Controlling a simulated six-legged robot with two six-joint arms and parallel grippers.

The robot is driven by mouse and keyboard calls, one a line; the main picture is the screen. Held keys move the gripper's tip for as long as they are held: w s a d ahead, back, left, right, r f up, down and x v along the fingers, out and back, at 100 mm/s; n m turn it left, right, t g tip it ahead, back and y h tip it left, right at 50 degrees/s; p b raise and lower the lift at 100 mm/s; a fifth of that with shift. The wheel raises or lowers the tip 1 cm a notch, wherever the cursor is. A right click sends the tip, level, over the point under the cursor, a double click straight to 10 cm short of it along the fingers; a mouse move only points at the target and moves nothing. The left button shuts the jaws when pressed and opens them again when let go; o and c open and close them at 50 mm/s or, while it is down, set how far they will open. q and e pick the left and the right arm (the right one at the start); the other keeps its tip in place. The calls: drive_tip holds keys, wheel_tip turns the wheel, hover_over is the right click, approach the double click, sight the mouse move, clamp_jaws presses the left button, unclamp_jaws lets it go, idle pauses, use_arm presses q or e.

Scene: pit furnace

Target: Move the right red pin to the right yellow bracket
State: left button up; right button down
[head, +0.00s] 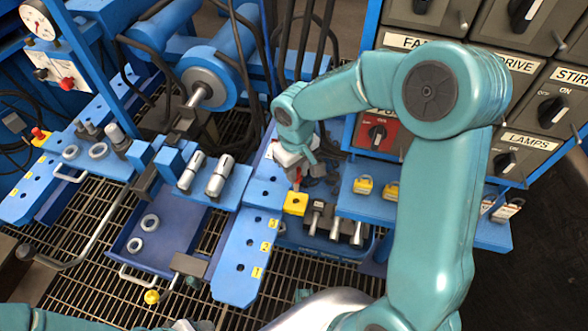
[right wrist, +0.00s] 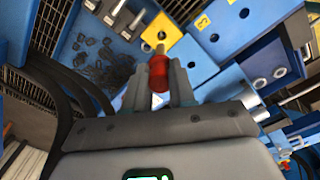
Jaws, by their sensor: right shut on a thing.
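My right gripper (head: 298,168) is shut on a red pin (head: 298,180), just above a yellow bracket (head: 295,204) on the blue bench. In the right wrist view, the red pin (right wrist: 158,72) sits between the fingers of the gripper (right wrist: 160,88), its metal tip pointing toward the yellow bracket (right wrist: 160,28). The tip is close to the bracket; I cannot tell whether they touch. Another red pin (head: 37,132) stands in a yellow bracket (head: 40,141) at the far left. My left gripper is outside the view.
A blue plate with numbered holes (head: 245,245) lies left of the bracket. Metal cylinders (head: 332,222) lie right of it. Yellow padlocks (head: 363,185) sit on a blue shelf farther right. A switch panel (head: 500,75) rises behind my right arm. Hoses hang behind the gripper.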

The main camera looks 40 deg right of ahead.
sight(296, 191)
drive_tip(key=shift+f+b, duration=1.45)
drive_tip(key=shift+f, duration=0.65)
drive_tip(key=shift+f+b, duration=2.45)
drive_tip(key=shift+f, duration=0.5)
drive_tip(key=c, duration=0.9)
unclamp_jaws()
drive_tip(key=shift+o, duration=0.2)
drive_tip(key=r+p, duration=0.4)
drive_tip(key=r, duration=1.2)
drive_tip(key=shift+a+r+p, duration=0.2)
drive_tip(key=shift+p, duration=0.2)
